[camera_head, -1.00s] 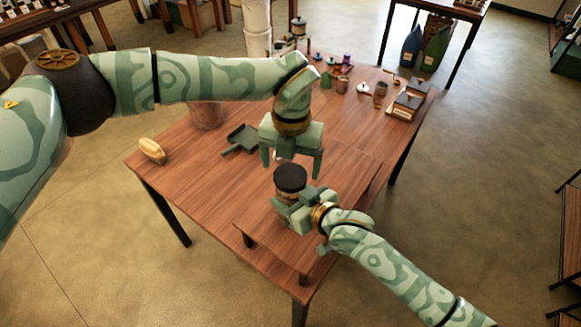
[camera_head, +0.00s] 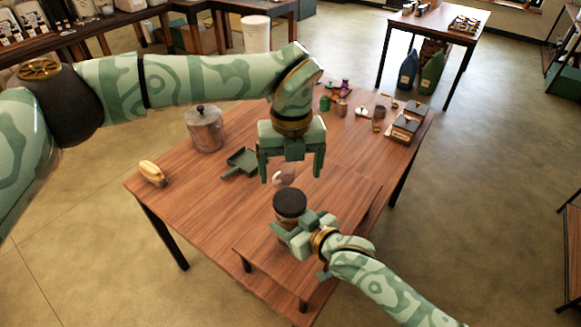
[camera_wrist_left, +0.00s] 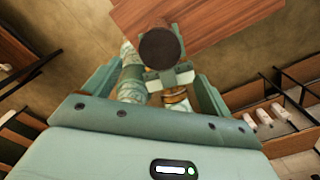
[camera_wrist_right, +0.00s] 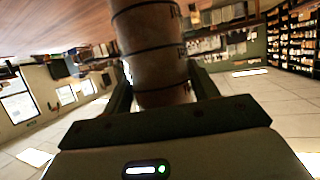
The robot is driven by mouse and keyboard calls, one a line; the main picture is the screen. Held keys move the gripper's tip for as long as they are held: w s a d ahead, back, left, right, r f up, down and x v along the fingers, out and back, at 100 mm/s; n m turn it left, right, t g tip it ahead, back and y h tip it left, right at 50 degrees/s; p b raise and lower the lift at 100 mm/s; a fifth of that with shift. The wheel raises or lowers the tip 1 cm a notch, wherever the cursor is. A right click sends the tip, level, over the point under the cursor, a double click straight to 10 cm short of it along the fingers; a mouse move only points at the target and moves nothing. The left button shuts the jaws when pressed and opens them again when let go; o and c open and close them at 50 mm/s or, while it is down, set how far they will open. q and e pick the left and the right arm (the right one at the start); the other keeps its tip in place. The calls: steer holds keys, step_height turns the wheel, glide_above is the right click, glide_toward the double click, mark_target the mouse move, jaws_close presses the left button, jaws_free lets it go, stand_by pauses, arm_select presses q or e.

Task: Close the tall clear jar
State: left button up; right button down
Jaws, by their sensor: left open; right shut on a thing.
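The jar wears a round dark lid (camera_head: 290,204) on top, which also shows from above in the left wrist view (camera_wrist_left: 160,47). The jar stands upright over the near raised board. Whether the lid is tight cannot be told. My right gripper (camera_head: 294,229) is shut on the jar's body, seen close up as a brownish cylinder (camera_wrist_right: 150,45) with dark bands in the right wrist view. Its fingers hide part of the jar. My left gripper (camera_head: 291,172) is open and empty, pointing down above the lid and apart from it.
A metal pot (camera_head: 205,130), a green scoop (camera_head: 241,163) and a yellowish brush-like thing (camera_head: 152,173) lie left on the table. Lidded boxes (camera_head: 405,127) and small jars stand at the far right. The table's left front (camera_head: 195,215) is clear.

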mark_target(290, 199)
arm_select(q)
steer(key=shift+f, duration=0.1)
steer(key=shift+f, duration=3.9)
steer(key=c, duration=1)
steer(key=shift+m, duration=1.6)
steer(key=o, duration=1.1)
